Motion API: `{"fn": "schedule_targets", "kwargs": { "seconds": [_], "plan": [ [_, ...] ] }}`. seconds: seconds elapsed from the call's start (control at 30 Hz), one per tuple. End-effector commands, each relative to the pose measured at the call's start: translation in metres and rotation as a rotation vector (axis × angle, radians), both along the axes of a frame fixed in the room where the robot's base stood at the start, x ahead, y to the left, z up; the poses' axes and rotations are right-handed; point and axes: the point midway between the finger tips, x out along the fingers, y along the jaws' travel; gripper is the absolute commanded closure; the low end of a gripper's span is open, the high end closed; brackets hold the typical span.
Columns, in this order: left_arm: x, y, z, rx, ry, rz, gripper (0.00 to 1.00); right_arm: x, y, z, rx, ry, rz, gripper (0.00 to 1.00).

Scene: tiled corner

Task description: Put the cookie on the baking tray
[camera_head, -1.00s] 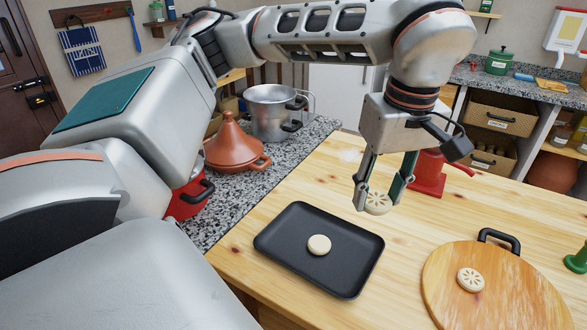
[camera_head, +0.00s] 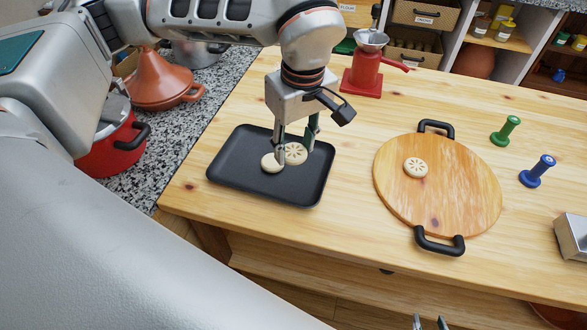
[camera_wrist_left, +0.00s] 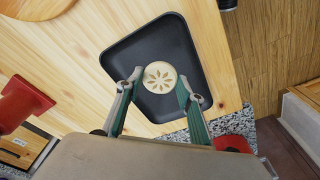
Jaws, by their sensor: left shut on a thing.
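My left gripper (camera_head: 296,146) is shut on a round pale cookie with a petal pattern (camera_head: 294,154). It holds it over the black baking tray (camera_head: 233,171); I cannot tell whether it touches the tray. A plain cookie (camera_head: 271,163) lies on the tray just left of the held one. In the left wrist view, the held cookie (camera_wrist_left: 159,77) sits between the fingertips (camera_wrist_left: 160,85), over the tray (camera_wrist_left: 142,45); the plain cookie is hidden. Another patterned cookie (camera_head: 416,167) lies on the round wooden board (camera_head: 440,195). My right gripper (camera_head: 430,322) shows only its separated fingertips at the bottom edge.
A red grinder (camera_head: 362,75) stands behind the tray. Green (camera_head: 505,131) and blue (camera_head: 537,171) stamps stand right of the board. A metal box (camera_head: 573,238) is at the right edge. A red pot (camera_head: 112,143) and tagine (camera_head: 160,82) stand on the left counter. Table between tray and board is clear.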

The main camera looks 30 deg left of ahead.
Motion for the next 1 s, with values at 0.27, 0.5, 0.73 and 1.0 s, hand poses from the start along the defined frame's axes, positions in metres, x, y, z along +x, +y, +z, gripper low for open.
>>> {"fn": "schedule_targets", "kwargs": {
  "seconds": [0.27, 0.5, 0.73, 1.0],
  "plan": [
    [0.0, 0.0, -0.04, 0.0, 0.0, 0.0, 0.79, 0.0, 0.0, 0.001, 0.001, -0.002, 0.0, 0.66],
    [-0.001, 0.0, -0.06, 0.0, 0.004, 0.0, 0.79, 0.002, 0.0, 0.004, 0.002, -0.007, 0.0, 0.66],
    [0.0, 0.0, -0.081, 0.0, -0.001, 0.0, 0.79, 0.002, 0.0, 0.004, 0.002, -0.008, 0.0, 0.66],
    [0.0, 0.0, -0.083, 0.0, -0.001, -0.001, 0.79, 0.002, 0.001, 0.002, 0.002, -0.006, -0.001, 0.66]
  ]
}}
